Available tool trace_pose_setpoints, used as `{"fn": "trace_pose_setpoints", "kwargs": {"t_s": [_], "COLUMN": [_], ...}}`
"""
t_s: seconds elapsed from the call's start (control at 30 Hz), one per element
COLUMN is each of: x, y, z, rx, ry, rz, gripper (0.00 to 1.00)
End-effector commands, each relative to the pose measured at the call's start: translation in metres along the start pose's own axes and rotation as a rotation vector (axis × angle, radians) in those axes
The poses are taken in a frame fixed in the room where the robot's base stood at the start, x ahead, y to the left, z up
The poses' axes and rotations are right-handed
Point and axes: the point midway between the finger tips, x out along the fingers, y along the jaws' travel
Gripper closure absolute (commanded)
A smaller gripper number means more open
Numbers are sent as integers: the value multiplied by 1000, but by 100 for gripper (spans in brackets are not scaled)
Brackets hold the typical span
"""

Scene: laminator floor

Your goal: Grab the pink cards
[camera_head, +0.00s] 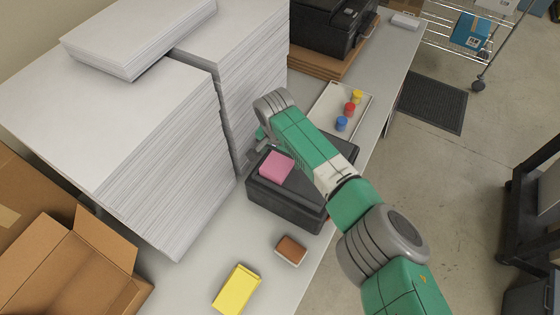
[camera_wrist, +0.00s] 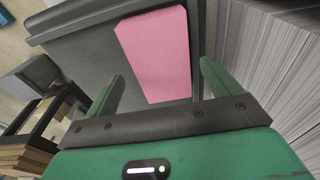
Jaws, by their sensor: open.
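The pink cards (camera_head: 277,167) form a small block lying on top of a black box-shaped machine (camera_head: 284,203) in the head view. In the wrist view the pink cards (camera_wrist: 157,52) lie ahead of my gripper (camera_wrist: 158,82), between the lines of its two green fingers. The fingers are spread apart with nothing held between them. In the head view my gripper (camera_head: 256,148) is at the far left side of the cards, partly hidden by my own arm. I cannot tell the exact gap between fingertips and cards.
Tall white paper stacks (camera_head: 165,150) stand close on the left. A yellow pack (camera_head: 236,289) and a brown block (camera_head: 291,250) lie on the table in front. A tray (camera_head: 328,108) with colored pots and a black printer (camera_head: 330,28) are behind. An open carton (camera_head: 75,262) is at lower left.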

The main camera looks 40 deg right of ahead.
Motion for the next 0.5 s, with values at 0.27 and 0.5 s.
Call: {"fn": "trace_pose_setpoints", "kwargs": {"t_s": [0.27, 0.5], "x": [14, 13], "y": [-1, -1], "z": [0, 0], "rx": [-1, -1], "ry": [1, 1], "rz": [-2, -2], "gripper": [11, 46]}}
